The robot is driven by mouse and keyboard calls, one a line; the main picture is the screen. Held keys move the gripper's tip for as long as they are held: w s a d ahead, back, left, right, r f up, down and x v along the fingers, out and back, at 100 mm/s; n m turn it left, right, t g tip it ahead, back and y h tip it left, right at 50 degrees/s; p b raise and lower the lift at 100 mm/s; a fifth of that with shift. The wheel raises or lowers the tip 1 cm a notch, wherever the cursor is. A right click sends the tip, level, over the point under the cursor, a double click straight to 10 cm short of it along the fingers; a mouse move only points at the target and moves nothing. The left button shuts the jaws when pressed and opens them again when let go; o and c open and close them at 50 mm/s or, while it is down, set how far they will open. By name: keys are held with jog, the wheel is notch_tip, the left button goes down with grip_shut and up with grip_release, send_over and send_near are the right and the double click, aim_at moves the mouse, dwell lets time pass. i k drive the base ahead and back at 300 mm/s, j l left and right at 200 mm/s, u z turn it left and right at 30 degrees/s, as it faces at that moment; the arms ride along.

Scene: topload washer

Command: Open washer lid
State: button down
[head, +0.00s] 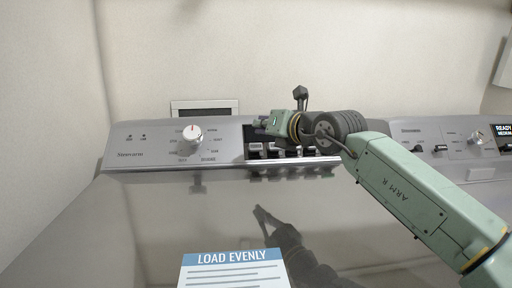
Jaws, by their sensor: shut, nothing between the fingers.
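The washer lid (130,235) is the wide glossy grey top panel in front of the console, and it lies shut. A "LOAD EVENLY" label (232,270) shows at its front, cut off by the frame's bottom edge. My gripper (259,126) is small in the head view, in front of the console's dark middle part and apart from the label. It points left and appears shut and empty. Its fingers are hard to make out against the console. A dark pincer-like shape on the lid looks like its reflection. The lid's front edge is out of view.
The washer console (140,150) runs along the back of the lid, with a white dial (192,134) and a row of buttons (295,152). A second appliance panel (455,140) stands at the right, behind my arm. The wall (260,50) is close behind.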

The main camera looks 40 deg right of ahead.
aim_at(302, 226)
jog(key=k+j, duration=0.1)
jog(key=k, duration=0.9)
